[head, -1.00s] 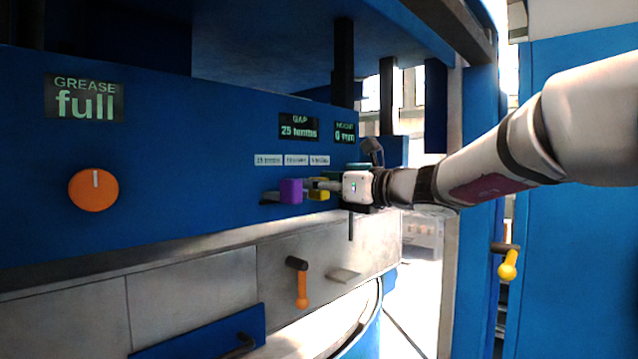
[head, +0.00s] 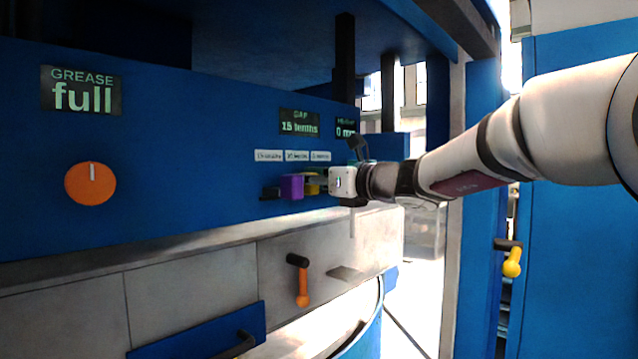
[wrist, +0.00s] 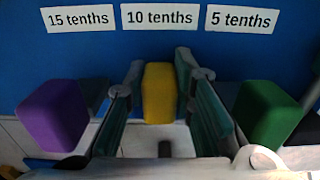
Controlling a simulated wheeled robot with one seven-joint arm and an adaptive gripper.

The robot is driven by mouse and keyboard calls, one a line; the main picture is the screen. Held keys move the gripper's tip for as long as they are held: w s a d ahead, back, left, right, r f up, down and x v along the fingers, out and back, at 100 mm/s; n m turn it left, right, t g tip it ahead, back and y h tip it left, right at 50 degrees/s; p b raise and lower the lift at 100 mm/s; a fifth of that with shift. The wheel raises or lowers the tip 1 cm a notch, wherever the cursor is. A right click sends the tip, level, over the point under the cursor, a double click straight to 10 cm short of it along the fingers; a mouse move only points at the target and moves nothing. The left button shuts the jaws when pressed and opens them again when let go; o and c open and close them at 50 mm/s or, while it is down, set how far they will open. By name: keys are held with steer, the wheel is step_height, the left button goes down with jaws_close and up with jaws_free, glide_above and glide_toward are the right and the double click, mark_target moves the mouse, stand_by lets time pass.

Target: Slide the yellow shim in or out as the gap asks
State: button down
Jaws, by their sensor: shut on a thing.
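The yellow shim (wrist: 158,92) sits between the teal-padded fingers of my gripper (wrist: 159,75) in the wrist view, under the "10 tenths" label. My gripper is shut on it. In the head view the yellow shim (head: 312,184) shows only partly, behind the purple shim and beside my gripper (head: 325,182). The gap display (head: 300,123) reads 15 tenths.
The purple shim (wrist: 54,113) is close to the left finger, under "15 tenths". The green shim (wrist: 266,113) is close on the right, under "5 tenths". The grease display (head: 80,91) reads full, above an orange knob (head: 91,184).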

steer(key=shift+a+r, duration=0.1)
steer(key=c, duration=1.4)
jaws_free()
steer(key=shift+w, duration=0.15)
steer(key=shift+o, duration=0.2)
steer(key=v, duration=1.2)
